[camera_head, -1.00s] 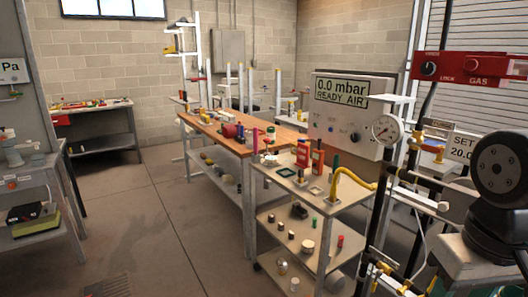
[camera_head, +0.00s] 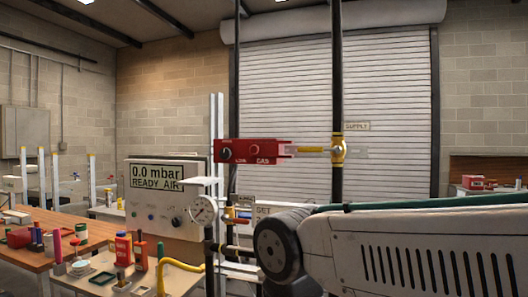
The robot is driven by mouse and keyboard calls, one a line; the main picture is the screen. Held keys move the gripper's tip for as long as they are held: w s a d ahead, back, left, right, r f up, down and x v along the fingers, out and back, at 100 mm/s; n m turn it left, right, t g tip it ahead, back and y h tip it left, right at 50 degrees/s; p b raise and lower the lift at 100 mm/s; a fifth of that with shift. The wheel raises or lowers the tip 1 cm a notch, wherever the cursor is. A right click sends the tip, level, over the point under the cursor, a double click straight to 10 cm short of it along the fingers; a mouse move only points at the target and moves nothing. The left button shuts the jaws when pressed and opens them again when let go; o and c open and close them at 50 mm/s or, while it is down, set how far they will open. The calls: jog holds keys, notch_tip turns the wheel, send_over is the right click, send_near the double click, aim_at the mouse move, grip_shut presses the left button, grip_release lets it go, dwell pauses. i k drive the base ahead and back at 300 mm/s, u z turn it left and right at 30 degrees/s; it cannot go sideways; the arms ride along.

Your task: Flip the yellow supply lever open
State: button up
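The yellow supply lever (camera_head: 312,149) lies horizontal, just left of a yellow valve body (camera_head: 338,151) on a dark vertical pipe. A small SUPPLY label (camera_head: 357,126) is at the upper right of the valve. The lever's left end is close to a red LOCK/GAS box (camera_head: 250,152); I cannot tell if they touch. My white arm link and dark joint fill the lower right, below the valve. My gripper is not in view.
A panel reading 0.0 mbar READY AIR (camera_head: 155,180) and a round gauge (camera_head: 202,210) stand left of the arm. A cart (camera_head: 95,283) with bottles and a yellow bent pipe (camera_head: 180,265) is lower left. A roller shutter (camera_head: 390,90) is behind the pipe.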

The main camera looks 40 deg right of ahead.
aim_at(338, 150)
jog(key=k, duration=1.35)
jog(key=z, duration=0.55)
jog(key=i, duration=1.1)
jog(key=u, duration=0.4)
